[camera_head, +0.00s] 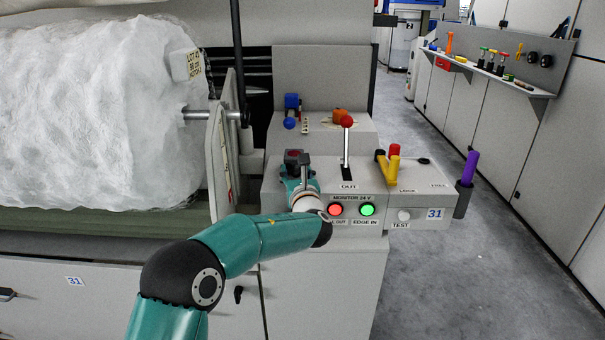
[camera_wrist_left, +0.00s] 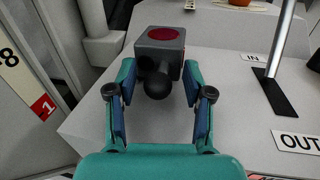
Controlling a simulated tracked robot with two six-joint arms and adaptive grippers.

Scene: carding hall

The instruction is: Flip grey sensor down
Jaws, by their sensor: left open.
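The grey sensor is a dark grey block with a red round face on top (camera_wrist_left: 160,35) and a black ball knob (camera_wrist_left: 157,85) facing me in the left wrist view. In the head view the grey sensor (camera_head: 292,154) sits on the left part of the machine's console, partly hidden by my gripper. My left gripper (camera_wrist_left: 159,78) is open, one finger on each side of the knob, with the block at and just beyond the fingertips. Contact cannot be told. The left gripper (camera_head: 299,172) shows small in the head view. My right gripper is not in view.
A red-knobbed lever (camera_head: 347,122) stands right of the sensor, in a slot between IN and OUT labels. A blue sensor (camera_head: 291,103) sits behind. Yellow and red handles (camera_head: 391,165) and a purple handle (camera_head: 469,167) stand farther right. A wrapped white roll (camera_head: 95,115) fills the left.

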